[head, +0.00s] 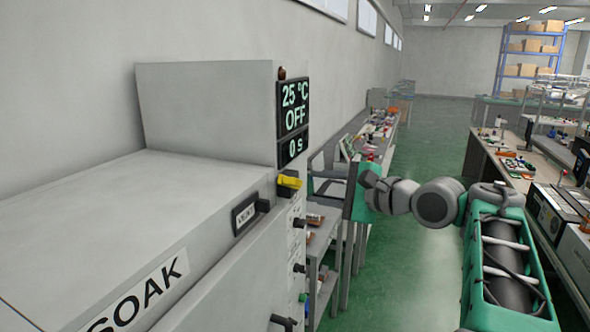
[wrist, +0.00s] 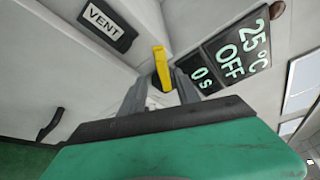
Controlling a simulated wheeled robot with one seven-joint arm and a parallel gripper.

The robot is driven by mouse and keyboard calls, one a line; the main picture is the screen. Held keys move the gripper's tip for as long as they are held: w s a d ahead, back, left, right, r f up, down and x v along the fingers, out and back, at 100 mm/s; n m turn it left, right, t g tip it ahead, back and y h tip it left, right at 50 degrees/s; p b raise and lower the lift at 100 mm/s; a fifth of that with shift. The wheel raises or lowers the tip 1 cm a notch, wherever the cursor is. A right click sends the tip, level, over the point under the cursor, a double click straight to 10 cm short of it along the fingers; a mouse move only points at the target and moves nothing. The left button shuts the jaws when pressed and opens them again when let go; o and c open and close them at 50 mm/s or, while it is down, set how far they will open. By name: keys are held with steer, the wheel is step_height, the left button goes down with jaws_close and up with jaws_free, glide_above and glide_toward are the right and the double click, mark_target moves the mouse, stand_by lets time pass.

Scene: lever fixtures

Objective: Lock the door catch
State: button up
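A yellow lever (head: 289,181) on a dark mount sits at the oven's front corner, just below the display. I take it to be the door catch, though no label on it is readable. In the wrist view the yellow lever (wrist: 161,66) shows between my two grey fingers. My gripper (head: 313,178) is to the right of the lever in the head view, pointing at the oven. In the wrist view my gripper (wrist: 160,88) is open, its fingertips apart on either side of the lever's line. Contact with the lever is not visible.
The display (head: 293,120) reads 25 °C, OFF, 0 s. A black VENT fitting (head: 246,214) is left of the lever. Several dark knobs (head: 299,268) are lower on the oven front. A bench (head: 380,135) stands behind my gripper. Green floor lies open beyond.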

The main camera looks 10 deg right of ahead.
mark_target(299, 183)
steer(key=shift+w+a+r, duration=0.1)
steer(key=shift+w+r, duration=0.1)
steer(key=shift+r, duration=0.05)
steer(key=p+x, duration=0.1)
steer(key=x, duration=0.6)
steer(key=shift+w+a+f, duration=0.1)
steer(key=shift+a, duration=0.05)
steer(key=shift+c, duration=0.5)
jaws_close()
stand_by(0.4)
